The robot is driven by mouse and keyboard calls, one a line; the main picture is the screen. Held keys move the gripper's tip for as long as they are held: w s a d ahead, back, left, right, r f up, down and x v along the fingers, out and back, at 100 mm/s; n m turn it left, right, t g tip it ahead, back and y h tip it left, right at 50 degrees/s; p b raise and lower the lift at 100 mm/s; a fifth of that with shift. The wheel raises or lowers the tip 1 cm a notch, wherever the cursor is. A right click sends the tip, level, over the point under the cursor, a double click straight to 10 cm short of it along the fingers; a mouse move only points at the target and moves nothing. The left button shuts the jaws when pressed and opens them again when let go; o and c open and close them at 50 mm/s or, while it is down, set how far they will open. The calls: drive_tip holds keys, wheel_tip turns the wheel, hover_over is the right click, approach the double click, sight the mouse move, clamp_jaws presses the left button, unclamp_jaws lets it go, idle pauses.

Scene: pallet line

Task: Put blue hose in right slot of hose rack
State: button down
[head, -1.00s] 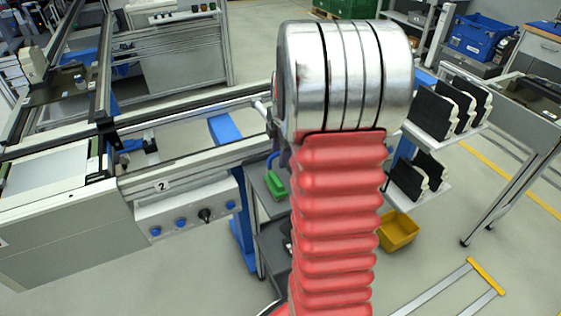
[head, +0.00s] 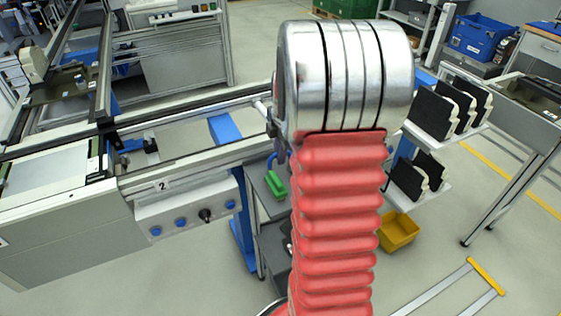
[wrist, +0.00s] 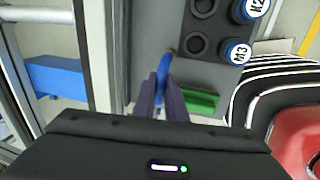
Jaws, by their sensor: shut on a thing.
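The blue hose (wrist: 164,68) shows in the wrist view as a thin curved length, pinched between the two fingers of my gripper (wrist: 163,88). The fingers are closed on it, over a grey surface. In the head view a short piece of the blue hose (head: 271,160) shows left of my red arm, just above a green block (head: 275,185); my gripper is mostly hidden behind the arm there. The green block (wrist: 201,102) lies just right of the fingers in the wrist view. I cannot clearly make out the hose rack or its right slot.
Dark round sockets (wrist: 196,46) and blue-and-white labelled caps (wrist: 236,51) sit close to the right of the hose. A conveyor frame (head: 190,155) runs along the left. A yellow bin (head: 397,231) and shelves of dark pads (head: 430,110) stand right of my arm.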

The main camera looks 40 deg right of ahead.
idle(0.3)
wheel_tip(320, 180, up, 10)
drive_tip(key=shift+r, duration=0.1)
idle(0.5)
idle(0.5)
